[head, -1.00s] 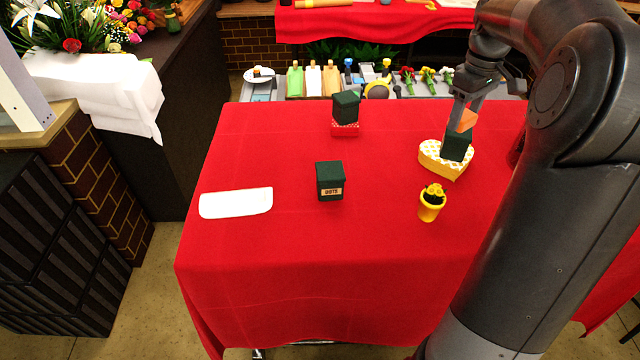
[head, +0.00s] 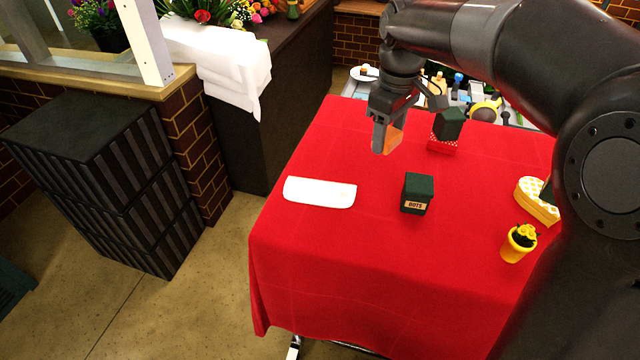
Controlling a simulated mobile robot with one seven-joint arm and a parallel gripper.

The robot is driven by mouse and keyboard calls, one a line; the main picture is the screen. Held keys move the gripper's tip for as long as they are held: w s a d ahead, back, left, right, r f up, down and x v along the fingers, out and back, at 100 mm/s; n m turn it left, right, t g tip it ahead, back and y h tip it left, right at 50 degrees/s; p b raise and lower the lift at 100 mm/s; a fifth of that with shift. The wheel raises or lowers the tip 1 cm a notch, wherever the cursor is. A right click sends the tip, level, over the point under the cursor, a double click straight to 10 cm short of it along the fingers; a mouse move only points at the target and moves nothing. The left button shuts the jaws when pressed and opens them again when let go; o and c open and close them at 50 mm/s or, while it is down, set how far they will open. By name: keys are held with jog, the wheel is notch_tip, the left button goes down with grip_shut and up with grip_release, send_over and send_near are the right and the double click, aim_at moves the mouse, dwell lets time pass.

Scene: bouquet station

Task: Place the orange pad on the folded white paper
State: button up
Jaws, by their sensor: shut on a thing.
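My gripper (head: 384,143) is shut on the orange pad (head: 393,139) and holds it in the air over the far part of the red-covered table. Part of the pad is hidden by the fingers. The folded white paper (head: 320,193) lies flat on the left side of the table, nearer and to the left of my gripper. Its top is bare.
A dark green box (head: 417,194) stands right of the paper. Another dark box (head: 449,124) sits on a red dotted box (head: 443,146) behind. A yellow heart box (head: 536,203) and a yellow pot (head: 518,243) are at right. The red tablecloth (head: 340,260) is clear in front.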

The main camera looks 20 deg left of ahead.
jog(key=shift+s+a+f, duration=0.2)
jog(key=shift+s+a, duration=0.15)
jog(key=shift+a, duration=0.2)
jog(key=shift+s+a+f, duration=0.2)
jog(key=shift+s+a, duration=0.1)
jog(key=shift+a, duration=0.2)
notch_tip(320, 180, down, 5)
send_over(319, 191)
notch_tip(319, 191, down, 6)
jog(key=shift+f, duration=2.15)
jog(key=shift+d+f, duration=0.1)
jog(key=shift+f, duration=0.05)
jog(key=o, duration=1)
notch_tip(319, 191, up, 12)
jog(key=shift+r, duration=0.2)
